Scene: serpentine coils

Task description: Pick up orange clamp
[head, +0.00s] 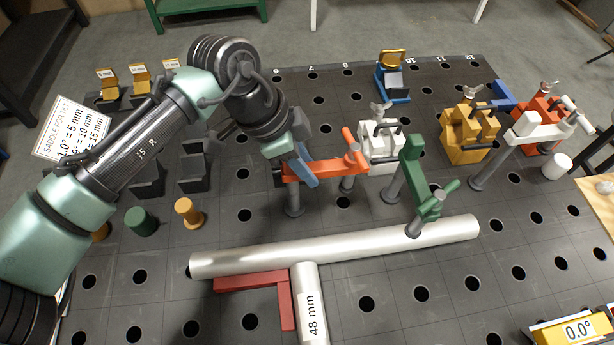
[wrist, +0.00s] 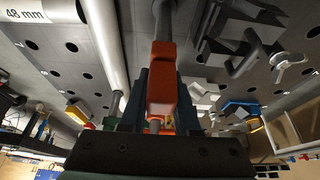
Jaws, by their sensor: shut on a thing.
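The orange clamp (head: 325,168) has a horizontal orange bar, a grey post below its left end and an orange handle at its right end. My gripper (head: 300,166) comes from the left and is shut on the bar near the post. In the wrist view the orange clamp (wrist: 162,85) sits between the two dark fingers of my gripper (wrist: 160,105). The post's lower end is near the table top; I cannot tell whether it is in a hole.
A silver pipe (head: 340,246) lies in front on the dark perforated table (head: 150,300). A green clamp (head: 412,165) stands to the right, near the pipe. A white block (head: 378,145) with a wing screw is close behind the orange clamp. Grey angled blocks (head: 195,172) stand left.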

